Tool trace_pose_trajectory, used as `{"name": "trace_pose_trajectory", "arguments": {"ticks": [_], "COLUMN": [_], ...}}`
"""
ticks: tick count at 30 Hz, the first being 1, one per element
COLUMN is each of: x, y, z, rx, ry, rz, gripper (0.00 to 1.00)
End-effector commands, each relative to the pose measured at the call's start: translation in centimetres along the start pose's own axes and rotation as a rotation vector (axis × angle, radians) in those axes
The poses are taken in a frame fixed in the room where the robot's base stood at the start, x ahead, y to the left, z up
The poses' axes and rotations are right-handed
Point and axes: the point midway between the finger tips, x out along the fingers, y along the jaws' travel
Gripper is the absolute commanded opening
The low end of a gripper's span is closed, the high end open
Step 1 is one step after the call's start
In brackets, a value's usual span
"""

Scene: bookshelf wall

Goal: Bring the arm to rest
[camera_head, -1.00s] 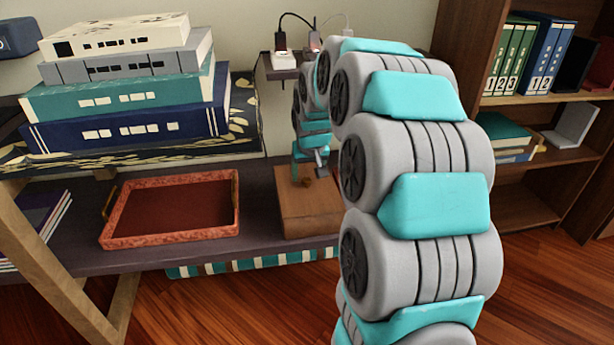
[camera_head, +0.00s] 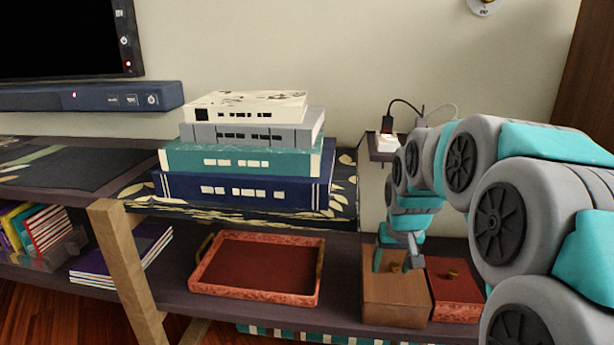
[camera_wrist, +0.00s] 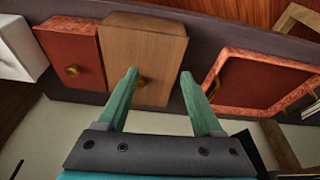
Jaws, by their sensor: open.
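My gripper (camera_head: 396,257) hangs at the end of my arm, over the wooden box (camera_head: 396,297) on the lower shelf in the head view. In the wrist view my gripper (camera_wrist: 158,82) shows two teal fingers spread apart with nothing between them. I cannot tell whether a finger touches the box. My arm arches across the right side of the head view.
A red tray (camera_head: 255,292) lies left of the wooden box, and a red box (camera_head: 453,293) stands right of it. A stack of books (camera_head: 245,160) stands on the upper shelf. A small ledge with plugs (camera_head: 386,143) sticks out near my arm. A soundbar (camera_head: 90,97) is at upper left.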

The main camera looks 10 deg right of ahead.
Motion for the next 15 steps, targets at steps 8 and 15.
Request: {"name": "trace_pose_trajectory", "arguments": {"ticks": [8,15], "x": [-5.8,-9.0], "y": [-4.2,-4.8], "z": [14.2,25.7], "rx": [-0.116,-0.186], "ry": [-0.199,-0.361], "rz": [-0.019,-0.018], "gripper": [0.67,0.67]}}
